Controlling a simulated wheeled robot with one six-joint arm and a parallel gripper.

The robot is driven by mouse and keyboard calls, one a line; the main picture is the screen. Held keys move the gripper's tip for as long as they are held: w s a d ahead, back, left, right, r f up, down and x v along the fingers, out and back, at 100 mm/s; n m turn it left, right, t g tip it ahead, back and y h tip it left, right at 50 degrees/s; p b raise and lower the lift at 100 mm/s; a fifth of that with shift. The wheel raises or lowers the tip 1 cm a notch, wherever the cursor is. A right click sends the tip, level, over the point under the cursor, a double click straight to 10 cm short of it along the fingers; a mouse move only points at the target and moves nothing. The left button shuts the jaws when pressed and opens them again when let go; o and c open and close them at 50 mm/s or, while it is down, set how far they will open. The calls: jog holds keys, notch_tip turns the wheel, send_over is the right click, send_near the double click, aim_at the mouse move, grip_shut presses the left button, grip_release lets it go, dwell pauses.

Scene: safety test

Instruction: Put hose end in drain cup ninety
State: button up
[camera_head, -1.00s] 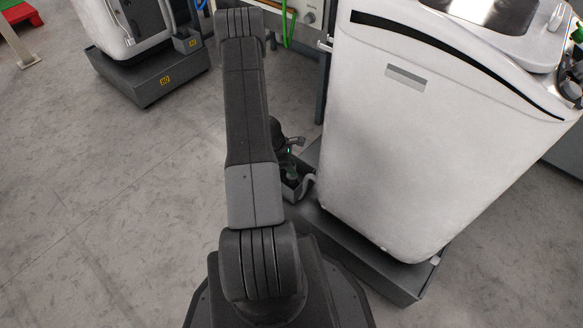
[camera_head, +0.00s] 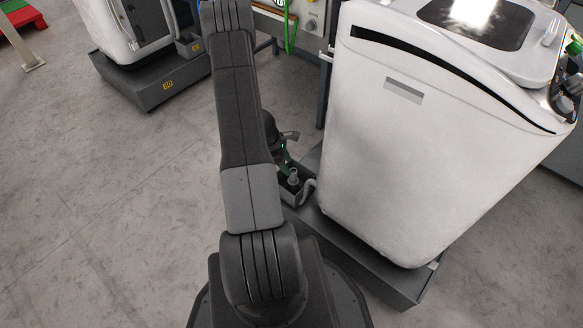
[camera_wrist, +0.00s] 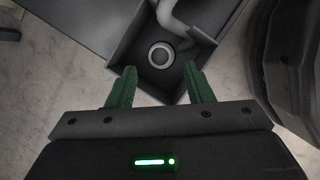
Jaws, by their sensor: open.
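My gripper (camera_wrist: 161,88) is open and empty; its two green fingers point toward a dark, square open-topped box (camera_wrist: 123,52). Inside the box is a pale round ring (camera_wrist: 161,54), seemingly the upright hose end, beyond and between the fingertips and apart from them. A grey hose (camera_wrist: 172,20) bends over the box's far side. In the head view the grey hose end (camera_head: 293,176) stands in the box beside the near white machine, with the hose (camera_head: 309,188) next to it. My arm hides most of the gripper there. Another small box (camera_head: 189,46) sits at the far left machine.
The near white machine (camera_head: 400,150) stands on a dark base (camera_head: 370,262) at right. The far machine's base (camera_head: 140,78) carries a yellow label (camera_head: 168,84), too small to read surely. Grey floor (camera_head: 90,190) is clear at left. A green hose (camera_head: 291,30) hangs behind.

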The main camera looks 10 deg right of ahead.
jog(key=p+v, duration=0.1)
jog(key=v, duration=0.5)
dwell(2.6)
